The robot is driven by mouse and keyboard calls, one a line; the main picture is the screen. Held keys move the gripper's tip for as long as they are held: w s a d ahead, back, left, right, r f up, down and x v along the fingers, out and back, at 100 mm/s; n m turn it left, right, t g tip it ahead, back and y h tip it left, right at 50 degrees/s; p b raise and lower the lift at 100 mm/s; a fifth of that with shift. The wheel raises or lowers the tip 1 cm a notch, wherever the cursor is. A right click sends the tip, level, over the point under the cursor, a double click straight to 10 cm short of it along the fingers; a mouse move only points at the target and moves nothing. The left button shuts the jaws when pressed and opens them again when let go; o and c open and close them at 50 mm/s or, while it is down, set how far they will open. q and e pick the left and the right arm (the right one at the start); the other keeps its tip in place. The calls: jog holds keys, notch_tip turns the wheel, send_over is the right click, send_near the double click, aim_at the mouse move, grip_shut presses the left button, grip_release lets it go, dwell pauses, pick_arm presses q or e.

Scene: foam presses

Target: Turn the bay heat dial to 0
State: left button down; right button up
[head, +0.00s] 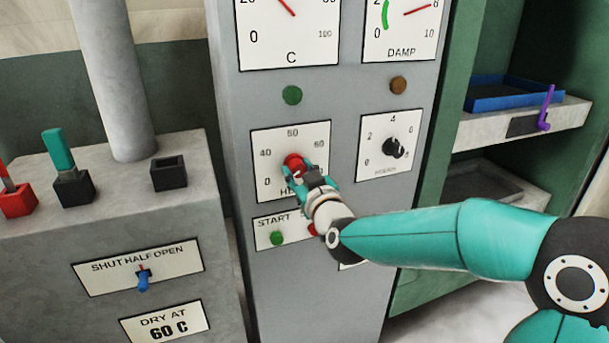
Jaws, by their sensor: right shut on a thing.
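The heat dial is a red knob (294,161) on a white plate (263,141) on the grey control panel. The plate shows 0, 40, 50 and 60, and its name below starts with H, the rest covered by my gripper. My right gripper (302,170) is shut on the red knob, reaching in from the right. The fingers and wrist hide the lower right of the plate and most of the knob, so I cannot read where the pointer stands. My left gripper is out of view.
A black dial (394,148) sits right of the heat dial. Below are a green START button (278,238) and a red button (313,229) beside my wrist. Gauges and two lamps are above. A lever box (75,187) stands left; green shelves with a blue tray (512,93) stand right.

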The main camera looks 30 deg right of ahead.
jog(key=o, duration=1.1)
jog(key=shift+o, duration=0.2)
jog(key=v, duration=1.2)
jog(key=shift+f, duration=0.15)
jog(key=shift+d, duration=0.1)
